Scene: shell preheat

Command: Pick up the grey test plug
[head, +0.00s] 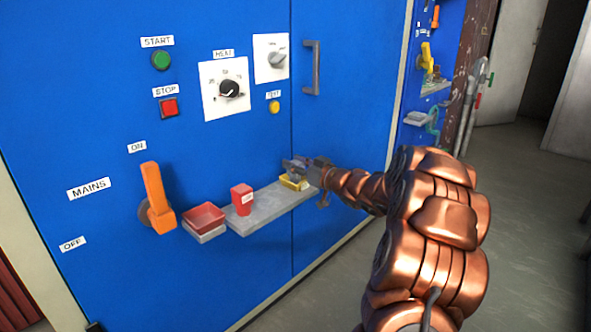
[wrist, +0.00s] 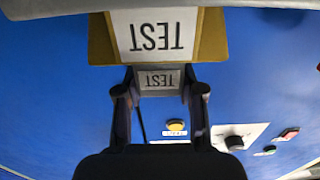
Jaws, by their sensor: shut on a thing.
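The grey test plug (wrist: 158,92), with a white TEST label, is between the two fingers of my gripper (wrist: 160,88) in the wrist view, which looks upside down. My gripper is shut on it. In the head view my gripper (head: 306,166) is over the yellow tray (head: 293,183) at the right end of the shelf. The yellow tray (wrist: 100,40) also carries a TEST label and fills the top of the wrist view. It overlaps one end of the plug, so I cannot tell whether the plug is clear of it.
A grey shelf (head: 262,208) on the blue cabinet (head: 95,90) carries a red cup (head: 242,199). A red tray (head: 203,217) is to its left. An orange mains lever (head: 156,195) stands out further left. A handle (head: 312,68) is above. Open floor (head: 520,240) lies right.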

